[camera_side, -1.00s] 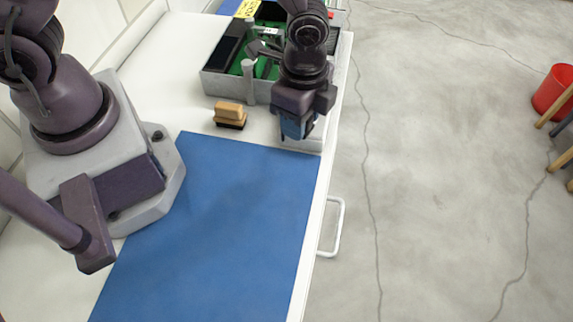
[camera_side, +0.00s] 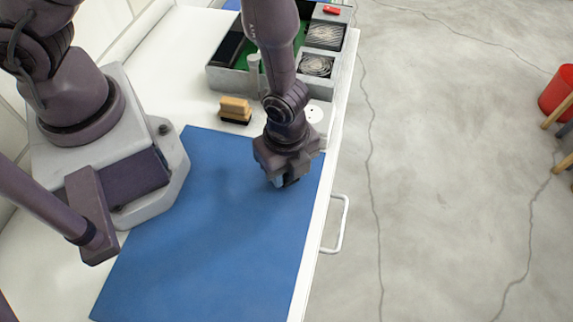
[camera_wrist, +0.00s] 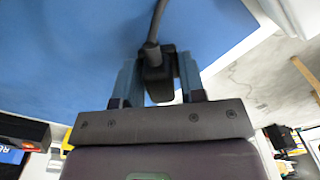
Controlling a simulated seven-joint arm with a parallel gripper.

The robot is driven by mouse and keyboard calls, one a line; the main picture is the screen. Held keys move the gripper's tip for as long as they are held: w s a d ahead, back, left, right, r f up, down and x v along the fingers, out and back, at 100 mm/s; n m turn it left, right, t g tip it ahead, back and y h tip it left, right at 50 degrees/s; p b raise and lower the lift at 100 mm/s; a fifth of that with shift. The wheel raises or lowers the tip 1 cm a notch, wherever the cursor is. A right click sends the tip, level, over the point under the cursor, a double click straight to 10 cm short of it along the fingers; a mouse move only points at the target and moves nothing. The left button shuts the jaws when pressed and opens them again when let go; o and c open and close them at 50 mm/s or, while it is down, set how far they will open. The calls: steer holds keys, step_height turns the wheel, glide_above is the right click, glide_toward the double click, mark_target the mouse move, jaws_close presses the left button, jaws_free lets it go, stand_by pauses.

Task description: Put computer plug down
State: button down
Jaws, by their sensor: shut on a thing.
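The computer plug (camera_wrist: 157,78) is a black block with a dark cable running from it, seen between the two fingers of my gripper (camera_wrist: 158,68) in the wrist view. The fingers are shut on it. In the side view my gripper (camera_side: 284,181) points down at the blue mat (camera_side: 205,245), near its far right corner. The plug is mostly hidden there, and I cannot tell whether it touches the mat.
A grey case (camera_side: 226,80) with compartments stands behind the mat. A wooden brush (camera_side: 235,108) lies on the white worktop between them. A white handle (camera_side: 340,228) sticks out at the right edge. Most of the mat is clear.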

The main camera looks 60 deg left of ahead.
steer(key=shift+f, duration=0.55)
steer(key=c, duration=0.7)
jaws_free()
steer(key=shift+r, duration=0.1)
